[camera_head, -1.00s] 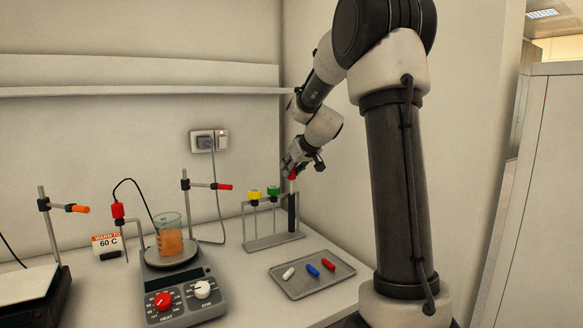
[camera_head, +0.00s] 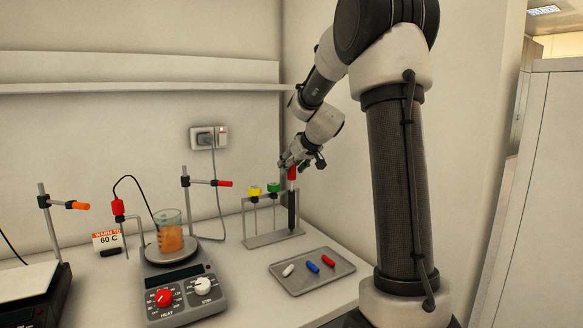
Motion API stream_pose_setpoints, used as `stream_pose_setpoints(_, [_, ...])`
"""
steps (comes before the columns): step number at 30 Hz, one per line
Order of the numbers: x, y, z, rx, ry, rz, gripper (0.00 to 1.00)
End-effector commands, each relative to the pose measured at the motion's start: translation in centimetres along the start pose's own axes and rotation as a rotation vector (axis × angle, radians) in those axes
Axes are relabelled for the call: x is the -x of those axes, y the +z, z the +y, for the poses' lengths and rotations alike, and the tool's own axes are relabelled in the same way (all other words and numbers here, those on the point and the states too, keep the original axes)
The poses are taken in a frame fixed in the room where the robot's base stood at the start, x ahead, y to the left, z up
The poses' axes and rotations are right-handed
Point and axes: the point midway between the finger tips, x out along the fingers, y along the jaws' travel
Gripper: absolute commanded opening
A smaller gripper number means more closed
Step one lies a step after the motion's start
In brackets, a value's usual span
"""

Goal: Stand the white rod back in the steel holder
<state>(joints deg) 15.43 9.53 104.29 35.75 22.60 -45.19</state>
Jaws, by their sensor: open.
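The white rod (camera_head: 288,270) is short and lies on its side at the left of a grey tray, in the head view. The steel holder (camera_head: 272,240) stands behind the tray, near the wall corner. In it stand a yellow-topped piece (camera_head: 254,190), a green-topped piece (camera_head: 273,189) and, at its right end, a dark upright piece with a red top (camera_head: 292,173). My gripper (camera_head: 286,164) is open beside and slightly above the red top. I cannot tell whether it touches the red top. The fingertips are small and partly hidden.
The grey tray (camera_head: 320,282) also holds a blue rod (camera_head: 313,267) and a red rod (camera_head: 328,260). Left of the holder is a hot plate (camera_head: 183,296) with a beaker (camera_head: 170,232) of orange liquid. A clamp stand (camera_head: 187,205) rises behind it. A wall lies close behind the holder.

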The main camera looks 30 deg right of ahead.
Motion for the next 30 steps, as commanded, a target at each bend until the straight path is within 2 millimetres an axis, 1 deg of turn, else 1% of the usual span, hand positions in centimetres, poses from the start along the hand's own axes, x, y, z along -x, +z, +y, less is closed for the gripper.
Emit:
stream_pose_setpoints(5, [3.4,-0.1,0.1,0.001,0.002,0.004,0.50])
stream_pose_setpoints(9, [6.6,-0.1,0.1,0.001,0.002,0.004,0.50])
stream_pose_setpoints(12, [8.6,-0.1,0.0,0.000,0.002,0.003,0.50])
stream_pose_setpoints(15, [10.1,0.0,0.1,0.000,0.002,0.002,0.50])
stream_pose_setpoints(20, [11.2,0.0,0.0,0.000,0.001,0.000,0.50])
stream_pose_setpoints(25, [11.4,0.1,0.0,-0.009,0.000,-0.001,0.50])
stream_pose_setpoints(27, [11.4,0.3,-0.2,-0.054,-0.007,-0.011,0.50])
stream_pose_setpoints(28, [11.4,0.7,-0.3,-0.081,-0.013,-0.028,0.50])
stream_pose_setpoints(29, [11.3,1.7,-0.4,-0.112,-0.018,-0.060,0.50])
stream_pose_setpoints(30, [11.1,3.6,-0.7,-0.148,-0.024,-0.113,0.50])
